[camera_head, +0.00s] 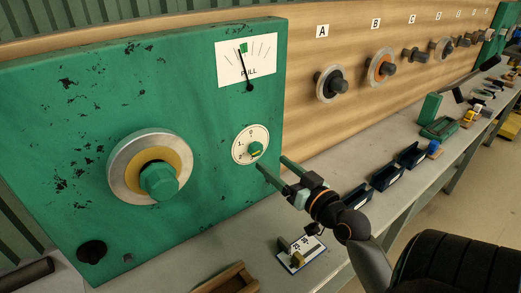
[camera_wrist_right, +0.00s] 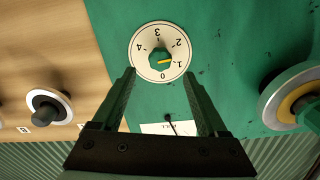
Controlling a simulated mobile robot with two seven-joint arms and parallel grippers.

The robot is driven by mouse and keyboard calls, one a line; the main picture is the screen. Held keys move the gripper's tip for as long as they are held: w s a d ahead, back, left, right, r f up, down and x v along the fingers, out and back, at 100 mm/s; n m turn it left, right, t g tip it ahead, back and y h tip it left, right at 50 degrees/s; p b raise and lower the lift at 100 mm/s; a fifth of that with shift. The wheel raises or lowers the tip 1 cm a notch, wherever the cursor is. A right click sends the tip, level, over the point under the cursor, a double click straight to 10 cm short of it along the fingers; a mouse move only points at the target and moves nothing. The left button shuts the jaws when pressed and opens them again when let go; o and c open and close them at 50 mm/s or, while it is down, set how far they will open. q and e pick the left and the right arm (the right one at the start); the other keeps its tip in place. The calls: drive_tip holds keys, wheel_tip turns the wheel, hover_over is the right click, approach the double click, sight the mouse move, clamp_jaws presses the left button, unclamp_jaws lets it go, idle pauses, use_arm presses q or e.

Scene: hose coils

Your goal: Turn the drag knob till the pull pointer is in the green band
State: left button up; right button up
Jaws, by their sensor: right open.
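The drag knob (camera_head: 256,150) is a small green knob with a yellow mark, on a cream numbered dial (camera_head: 240,146) on the green panel. In the right wrist view the knob (camera_wrist_right: 157,61) shows its mark pointing near 1. The pull gauge (camera_head: 260,66) is a white card above the dial. Its black pointer (camera_head: 247,72) leans slightly left of upright, and its tip appears to meet the small green band (camera_head: 243,48); the exact overlap is too small to tell. My right gripper (camera_head: 273,165) is open and empty, its fingertips just off the dial. My left gripper is not in view.
A silver and yellow reel (camera_head: 123,174) with a green hub and a black knob (camera_head: 92,251) are on the panel. Lettered fittings line the wooden board (camera_head: 345,120).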

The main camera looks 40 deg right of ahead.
sight(258, 152)
drive_tip(key=w, duration=0.4)
drive_tip(key=w+p, duration=0.1)
drive_tip(key=w, duration=0.1)
drive_tip(key=shift+w+d, duration=0.25)
drive_tip(key=shift+d, duration=0.05)
clamp_jaws()
idle(0.4)
